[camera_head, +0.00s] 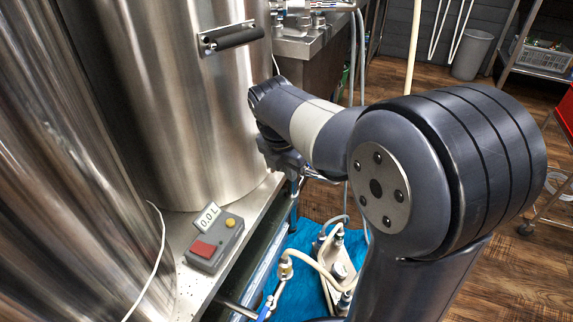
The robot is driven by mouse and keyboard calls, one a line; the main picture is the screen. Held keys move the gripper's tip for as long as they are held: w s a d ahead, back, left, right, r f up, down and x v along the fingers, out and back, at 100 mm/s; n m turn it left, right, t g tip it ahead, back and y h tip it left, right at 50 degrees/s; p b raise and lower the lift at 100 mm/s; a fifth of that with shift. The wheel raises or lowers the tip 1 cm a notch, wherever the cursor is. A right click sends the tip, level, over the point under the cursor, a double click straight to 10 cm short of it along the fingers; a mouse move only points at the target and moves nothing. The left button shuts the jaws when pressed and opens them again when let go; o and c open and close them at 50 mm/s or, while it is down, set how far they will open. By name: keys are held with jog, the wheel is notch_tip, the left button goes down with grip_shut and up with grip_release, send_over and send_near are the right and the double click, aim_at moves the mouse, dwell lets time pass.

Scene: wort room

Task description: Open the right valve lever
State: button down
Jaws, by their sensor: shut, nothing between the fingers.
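My gripper (290,168) is in the middle of the view, below my wrist and beside the front edge of the steel ledge. Its fingers are small and partly hidden by my arm; it is shut with nothing in it. A small blue lever-like part (294,188) shows just below my gripper; I cannot tell whether they touch. Another blue lever (267,308) sits on a metal pipe fitting at the bottom of the view. I cannot tell how far either lever is turned.
Large steel tanks (165,90) fill the left. A control box (214,240) reading 0.0 L, with a red switch, sits on the ledge. Below, a pump with hoses (335,265) stands on a blue cloth (300,240). A rack (540,60) and bin (471,55) stand at the back right.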

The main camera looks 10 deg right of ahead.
jog(key=shift+w+d+b, duration=0.5)
jog(key=shift+w+d, duration=0.8)
jog(key=shift+d, duration=0.25)
jog(key=d+p, duration=0.1)
jog(key=p, duration=0.1)
jog(key=d+n+p, duration=0.1)
jog(key=p, duration=0.2)
jog(key=shift+w+n, duration=0.3)
jog(key=shift+w, duration=0.1)
jog(key=shift+a, duration=0.1)
